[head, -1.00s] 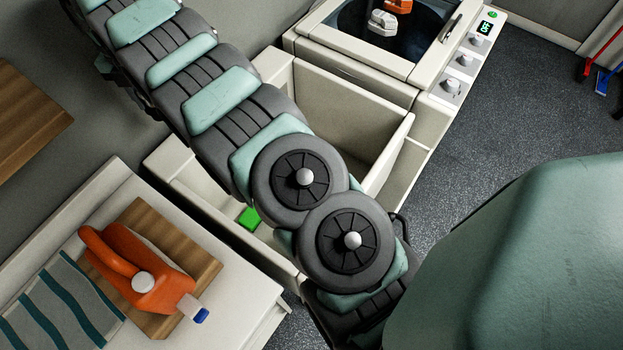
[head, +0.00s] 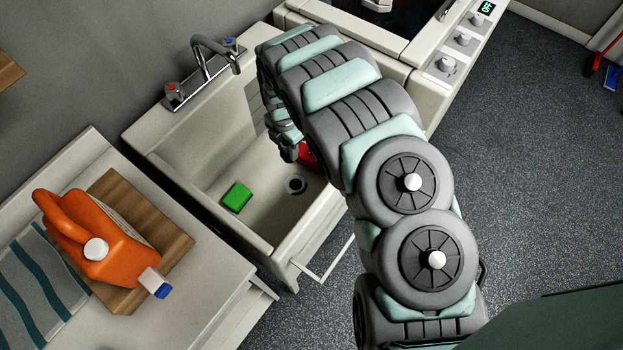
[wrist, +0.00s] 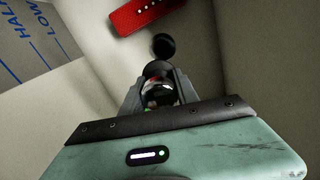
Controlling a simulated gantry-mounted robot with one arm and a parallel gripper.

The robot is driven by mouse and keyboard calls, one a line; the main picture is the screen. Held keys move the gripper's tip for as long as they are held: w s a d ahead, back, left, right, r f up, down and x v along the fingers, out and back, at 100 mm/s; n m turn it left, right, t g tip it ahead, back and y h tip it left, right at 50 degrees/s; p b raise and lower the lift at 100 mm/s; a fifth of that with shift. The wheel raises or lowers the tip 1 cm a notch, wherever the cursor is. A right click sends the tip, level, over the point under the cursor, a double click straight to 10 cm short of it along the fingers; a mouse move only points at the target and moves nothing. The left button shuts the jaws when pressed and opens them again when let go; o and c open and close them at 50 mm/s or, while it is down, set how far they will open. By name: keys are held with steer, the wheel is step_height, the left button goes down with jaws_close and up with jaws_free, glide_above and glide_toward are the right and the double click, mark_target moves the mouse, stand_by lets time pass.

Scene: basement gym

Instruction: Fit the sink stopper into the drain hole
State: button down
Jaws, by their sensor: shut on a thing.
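The sink (head: 222,150) is a deep off-white basin. My gripper (wrist: 157,72) reaches into it, above and behind the drain hole in the head view. A shiny rounded part shows between the fingers. The fingers and my arm hide most of the grip, and I cannot tell the stopper's tilt.
A green sponge (head: 237,196) lies left of the drain hole. A red object (wrist: 118,15) with pale dots lies in the sink near the stopper. The faucet (head: 202,68) stands at the back rim. An orange jug (head: 95,240) is on the left counter.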

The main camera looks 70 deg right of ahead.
steer(key=shift+s+f+b, duration=0.2)
steer(key=shift+f+b, duration=1.6)
steer(key=shift+f, duration=1.7)
steer(key=shift+s+f+b, duration=0.2)
steer(key=shift+f+b, duration=1.6)
steer(key=shift+f, duration=1.65)
steer(key=shift+s+f+b, duration=0.2)
steer(key=shift+f+b, duration=1.6)
steer(key=shift+f, duration=1.7)
steer(key=c, duration=0.9)
jaws_free()
steer(key=shift+f, duration=0.15)
step_height(320, 180, up, 12)
steer(key=p, duration=0.5)
steer(key=shift+r, duration=0.2)
